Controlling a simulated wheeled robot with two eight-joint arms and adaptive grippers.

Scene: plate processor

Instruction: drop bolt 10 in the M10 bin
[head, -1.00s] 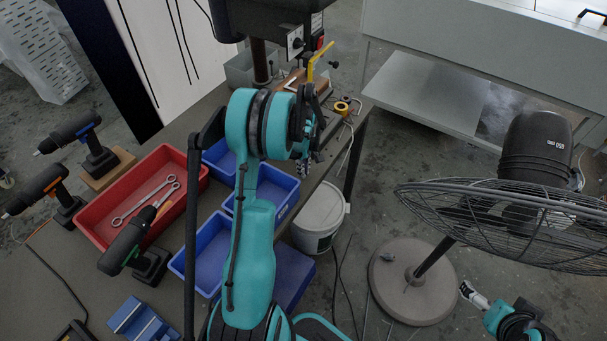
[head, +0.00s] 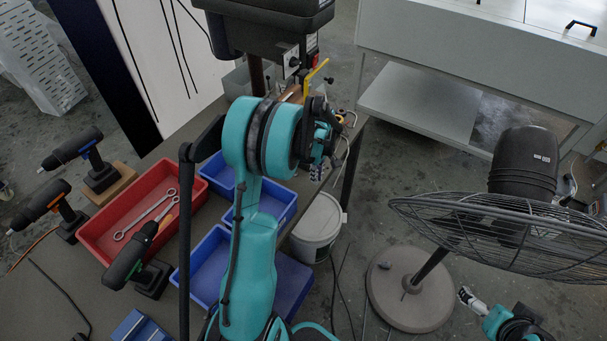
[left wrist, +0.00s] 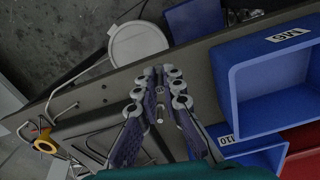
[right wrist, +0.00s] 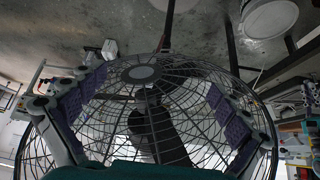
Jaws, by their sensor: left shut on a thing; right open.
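My left gripper (head: 322,150) is above the table's right edge, just past the blue bins; it also shows in the left wrist view (left wrist: 158,76). Its fingers are closed around a small grey bolt (left wrist: 160,114), mostly hidden between them; its number cannot be read. The blue M10 bin (left wrist: 252,158) lies at the lower right of the left wrist view, its label facing the gripper. The gripper is beside this bin, not over it. My right gripper (right wrist: 155,100) is open and empty in front of the fan.
Another blue bin (left wrist: 240,95), labelled apparently M6, stands beside the M10 bin. A red tray (head: 95,225) with wrenches, several drills (head: 75,155) and a drill press (head: 262,35) share the table. A white bucket (head: 318,225) and the caged fan (head: 510,215) stand on the floor.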

